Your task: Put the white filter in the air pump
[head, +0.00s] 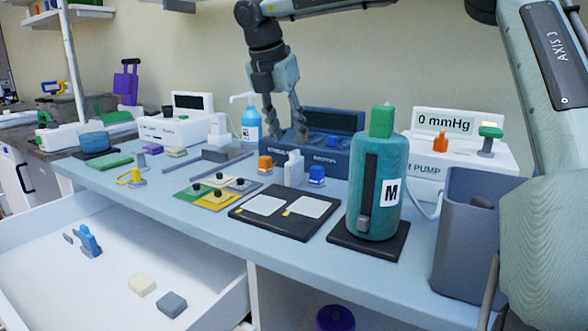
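The air pump (465,145) is the white box at the right back, with a "0 mmHg" display, an orange knob and a green-topped knob on it; the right arm and grey bin partly cover it. No part is labelled as a filter. A white upright piece (293,169) stands on the table between an orange and a blue piece. A cream block (142,285) lies in the open drawer; I cannot tell which is the filter. My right gripper (286,132) is open with fingers pointing down, over the dark blue console, and appears empty. My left gripper is out of view.
The teal cylinder marked M (377,185) and the grey bin (470,230) stand tall at the right of the table. A black tray (270,224) with white pads lies in front. The open drawer (70,300) juts out at the lower left. A blue bottle (249,122) stands left of the gripper.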

